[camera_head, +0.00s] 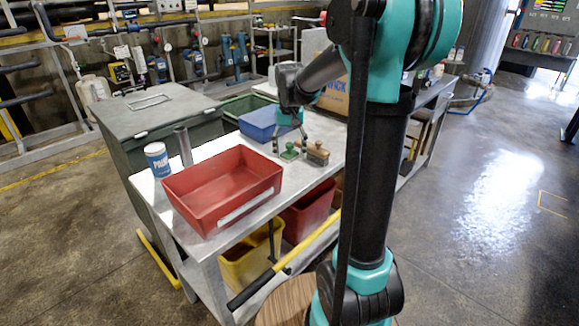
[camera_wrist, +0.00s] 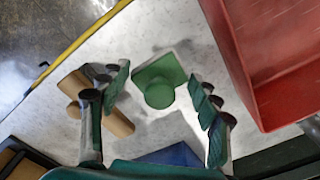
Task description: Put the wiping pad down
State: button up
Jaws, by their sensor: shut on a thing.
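The wiping pad, a green square block with a round knob on top (camera_head: 289,153), is at the worktop's right part. The wrist view shows it from above, knob uppermost (camera_wrist: 160,90). My gripper (camera_head: 290,142) points down over it. In the wrist view the gripper's fingers (camera_wrist: 161,88) stand on either side of the pad, and it is shut on the pad. The pad is level and at or just above the metal worktop (camera_head: 225,143); I cannot tell whether it touches.
A brown block with a handle (camera_head: 317,153) stands close right of the pad. A red tray (camera_head: 222,190) is at the worktop's front left, a blue bin (camera_head: 262,122) behind the pad. A yellow rail (camera_head: 305,243) runs along the front.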

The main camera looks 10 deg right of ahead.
aim_at(290, 144)
jog(key=shift+f, duration=3.1)
jog(key=shift+f, duration=0.1)
jog(key=o, duration=1)
notch_tip(290, 144, up, 12)
jog(key=shift+r, duration=0.15)
